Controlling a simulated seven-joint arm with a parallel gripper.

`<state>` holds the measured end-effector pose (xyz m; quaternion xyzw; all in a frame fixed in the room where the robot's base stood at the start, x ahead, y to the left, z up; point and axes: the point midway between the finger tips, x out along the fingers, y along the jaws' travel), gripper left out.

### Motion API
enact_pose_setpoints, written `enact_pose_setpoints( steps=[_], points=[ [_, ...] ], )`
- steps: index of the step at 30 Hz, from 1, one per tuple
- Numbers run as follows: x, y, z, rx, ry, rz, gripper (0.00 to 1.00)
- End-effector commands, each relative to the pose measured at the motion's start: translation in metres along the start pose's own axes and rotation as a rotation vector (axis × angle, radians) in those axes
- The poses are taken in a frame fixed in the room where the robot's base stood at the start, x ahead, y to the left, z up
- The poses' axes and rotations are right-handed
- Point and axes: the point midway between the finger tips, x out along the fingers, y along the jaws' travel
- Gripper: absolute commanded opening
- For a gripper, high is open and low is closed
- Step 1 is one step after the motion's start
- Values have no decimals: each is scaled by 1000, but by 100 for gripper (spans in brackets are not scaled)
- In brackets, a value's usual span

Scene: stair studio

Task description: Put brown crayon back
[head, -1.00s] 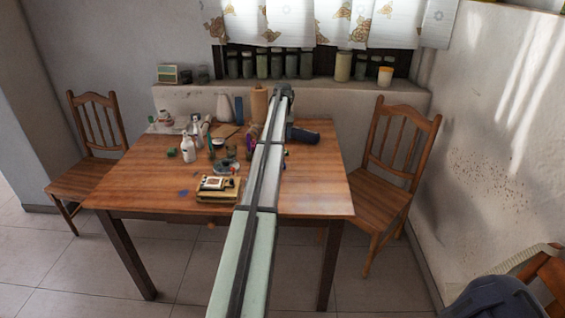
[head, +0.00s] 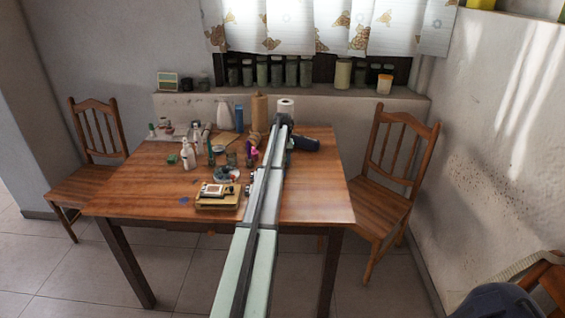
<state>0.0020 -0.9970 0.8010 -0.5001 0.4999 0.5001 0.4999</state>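I cannot make out the brown crayon in the head view; it is too small or hidden. Several small craft items stand on the wooden table (head: 160,202), left of my arm. My arm runs from the bottom of the picture over the table and covers part of it. A small grey part shows at the arm's left edge, beside the yellowish box (head: 218,197). It may belong to my gripper, but its fingers cannot be made out, nor whether they hold anything.
A white bottle (head: 188,155), a tall tan bottle (head: 259,112) and a white roll (head: 286,106) stand on the table. A dark cylinder-like shape (head: 304,143) is right of my arm. Wooden chairs (head: 390,178) flank the table. The table's front right is clear.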

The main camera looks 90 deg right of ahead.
Motion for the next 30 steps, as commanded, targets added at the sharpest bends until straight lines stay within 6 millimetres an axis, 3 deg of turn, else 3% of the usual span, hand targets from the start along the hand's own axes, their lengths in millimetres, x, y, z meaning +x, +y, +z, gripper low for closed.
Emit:
enact_pose_setpoints(
  steps=[13,14,21,30],
  points=[
    [6,0,0,0,1,0,21],
    [6,0,0,0,1,0,48],
    [6,0,0,0,1,0,71],
    [3,0,0,0,1,0,71]
  ],
)
